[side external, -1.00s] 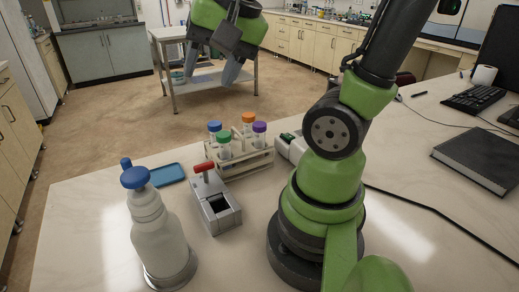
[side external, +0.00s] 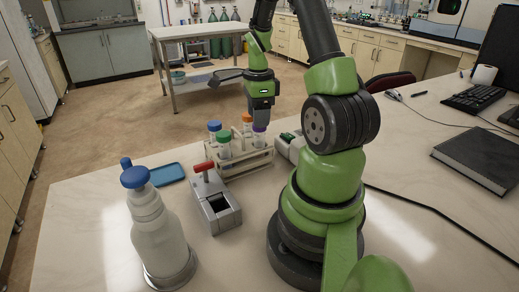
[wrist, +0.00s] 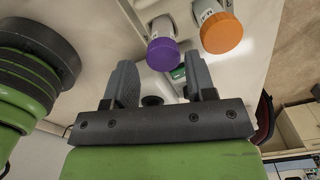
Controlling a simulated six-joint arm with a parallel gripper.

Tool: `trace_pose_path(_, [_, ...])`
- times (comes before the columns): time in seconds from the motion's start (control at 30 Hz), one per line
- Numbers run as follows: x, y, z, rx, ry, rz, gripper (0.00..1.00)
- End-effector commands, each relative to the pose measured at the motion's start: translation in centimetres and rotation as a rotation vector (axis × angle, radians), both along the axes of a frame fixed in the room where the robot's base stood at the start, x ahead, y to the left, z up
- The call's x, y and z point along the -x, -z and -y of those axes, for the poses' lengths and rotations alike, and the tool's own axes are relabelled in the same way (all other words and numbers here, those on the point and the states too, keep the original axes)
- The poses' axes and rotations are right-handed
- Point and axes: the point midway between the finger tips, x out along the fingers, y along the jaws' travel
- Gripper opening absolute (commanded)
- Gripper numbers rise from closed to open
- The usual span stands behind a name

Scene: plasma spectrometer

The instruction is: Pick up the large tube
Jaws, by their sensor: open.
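Several capped tubes stand in a pale rack (side external: 245,163): a blue-capped tube (side external: 214,127), a green-capped tube (side external: 224,147), an orange-capped tube (side external: 247,120) and a purple-capped tube (side external: 259,140). Which one is the large tube I cannot tell. My gripper (side external: 261,119) points down just above the purple cap, whose upper part it partly hides. In the wrist view my gripper (wrist: 160,78) is open and empty. The purple cap (wrist: 163,54) shows ahead, between the fingertips' lines, and the orange cap (wrist: 222,33) is to its right.
A grey device (side external: 215,207) with a red-topped piece (side external: 203,167) stands in front of the rack. A blue-capped bottle (side external: 155,230) and a blue tray (side external: 168,174) are at the left. A white device (side external: 290,147) stands close right of the rack.

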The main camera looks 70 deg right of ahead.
Motion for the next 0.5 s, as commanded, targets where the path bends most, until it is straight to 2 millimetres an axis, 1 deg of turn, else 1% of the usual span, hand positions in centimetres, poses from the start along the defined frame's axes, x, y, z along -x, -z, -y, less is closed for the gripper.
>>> trace_pose_path(0.13, [0.0, 1.6, 0.1, -0.003, 0.0, -0.003, 0.51])
trace_pose_path(0.3, [-0.1, 4.2, 0.2, -0.004, -0.002, -0.002, 0.51])
trace_pose_path(0.4, [-0.1, 5.1, 0.2, -0.003, -0.001, 0.001, 0.51])
trace_pose_path(0.5, [-0.1, 5.4, 0.2, -0.001, -0.001, 0.002, 0.51])
